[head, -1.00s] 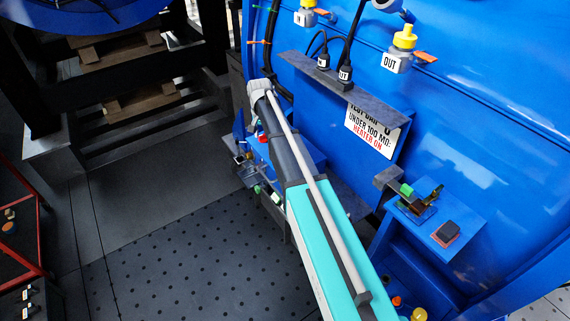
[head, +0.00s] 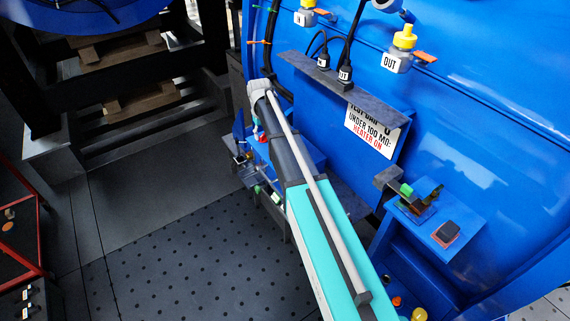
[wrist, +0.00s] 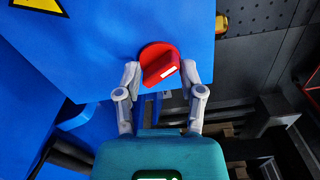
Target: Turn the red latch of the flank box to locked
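The fingertips are close to the bar; a thin gap seems to show, and contact is not clear. In the head view my own arm hides most of this place.
A yellow warning sign (wrist: 40,5) is on the blue box. In the head view a grey shelf (head: 345,88) with black plugs juts from the blue tank above my arm. A bracket with a green part (head: 406,189) stands at right. Dark dotted floor (head: 165,265) is clear at left.

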